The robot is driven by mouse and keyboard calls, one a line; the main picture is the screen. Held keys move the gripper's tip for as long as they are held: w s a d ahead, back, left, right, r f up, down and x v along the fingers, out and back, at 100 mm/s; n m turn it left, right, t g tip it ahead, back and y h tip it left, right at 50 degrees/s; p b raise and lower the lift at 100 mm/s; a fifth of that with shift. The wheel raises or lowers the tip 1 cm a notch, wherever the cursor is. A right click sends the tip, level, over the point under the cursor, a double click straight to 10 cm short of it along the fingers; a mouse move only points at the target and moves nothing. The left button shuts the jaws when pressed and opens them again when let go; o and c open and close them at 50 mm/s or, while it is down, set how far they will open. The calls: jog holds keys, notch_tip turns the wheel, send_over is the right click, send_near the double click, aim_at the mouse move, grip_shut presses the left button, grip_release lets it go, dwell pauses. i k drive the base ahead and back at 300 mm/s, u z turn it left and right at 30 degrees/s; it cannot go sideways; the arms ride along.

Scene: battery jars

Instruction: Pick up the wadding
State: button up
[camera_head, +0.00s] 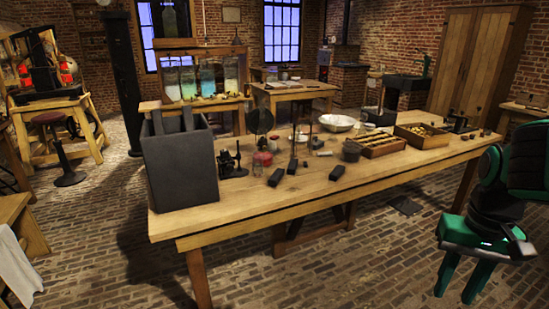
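I cannot make out the wadding for certain. A small pale piece (323,153) lies near the middle of the wooden table (250,215), too small to identify. A white bowl (337,123) stands behind it, and its contents are not clear. My gripper (456,293) is at the lower right, with green fingers pointing down and spread apart. It is empty, in front of the table's right part and well away from the things on it.
A large dark open box (180,168) stands at the table's left end. Dark blocks (337,173), a red-based jar (262,160), stands and shallow wooden trays (374,147) crowd the middle and right. The table's front strip is mostly bare. Brick floor (370,260) lies open in front.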

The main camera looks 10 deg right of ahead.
aim_at(272, 146)
jog(key=k, duration=0.5)
jog(key=z, duration=0.6)
jog(key=i, duration=2.6)
jog(key=u, duration=1)
jog(key=i, duration=0.45)
jog(key=u, duration=0.1)
